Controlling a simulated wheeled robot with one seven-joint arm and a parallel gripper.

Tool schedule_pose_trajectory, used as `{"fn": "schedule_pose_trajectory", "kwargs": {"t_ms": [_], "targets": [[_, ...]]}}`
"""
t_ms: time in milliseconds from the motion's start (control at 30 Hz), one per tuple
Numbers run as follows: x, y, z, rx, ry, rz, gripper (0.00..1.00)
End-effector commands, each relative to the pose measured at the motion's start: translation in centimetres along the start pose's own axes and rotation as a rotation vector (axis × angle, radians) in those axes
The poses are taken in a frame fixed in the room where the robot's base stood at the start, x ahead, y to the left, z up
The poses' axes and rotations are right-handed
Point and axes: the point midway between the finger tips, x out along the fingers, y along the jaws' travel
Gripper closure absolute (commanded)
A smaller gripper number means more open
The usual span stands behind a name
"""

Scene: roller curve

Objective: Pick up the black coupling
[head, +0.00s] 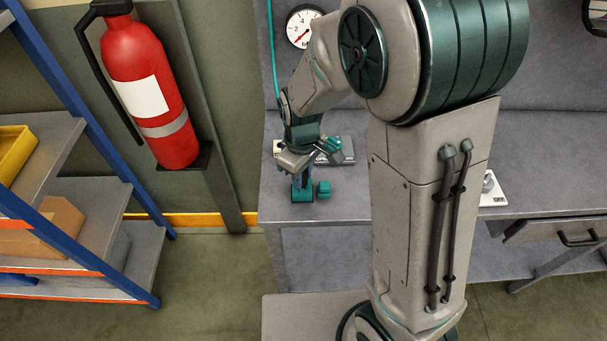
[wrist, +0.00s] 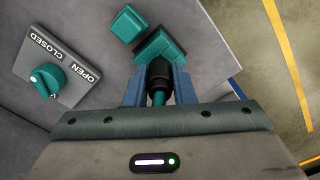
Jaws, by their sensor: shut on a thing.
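The black coupling (wrist: 160,72) shows in the wrist view between the two blue fingers of my gripper (wrist: 159,80). My gripper is shut on it. A teal part shows behind the coupling, between the fingers. The coupling's far end meets a teal block (wrist: 161,45); I cannot tell whether it sits in the block or just above it. In the head view my gripper (head: 301,177) points down at this teal block (head: 302,196) near the left front of the grey bench. The coupling is mostly hidden there.
A second teal block (wrist: 128,23) stands close beside the first. A valve plate (wrist: 55,75) with a teal knob and OPEN and CLOSED lettering lies on the bench (head: 340,208). The bench edge is close. A blue shelf rack (head: 70,120) and a fire extinguisher (head: 150,85) are at left.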

Motion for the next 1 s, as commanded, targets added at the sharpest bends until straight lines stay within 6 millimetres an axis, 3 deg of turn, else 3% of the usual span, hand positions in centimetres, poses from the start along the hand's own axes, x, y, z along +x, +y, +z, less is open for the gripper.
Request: {"fn": "schedule_pose_trajectory", "kwargs": {"t_ms": [167,367,700,1000], "targets": [[-1.0,0.1,-0.1,0.000,0.005,0.002,1.00],[-4.3,0.1,-0.1,0.001,0.009,0.005,1.00],[-7.7,-2.4,5.7,0.002,0.006,0.003,1.00],[-10.0,-4.0,9.3,0.001,0.004,0.003,1.00]]}}
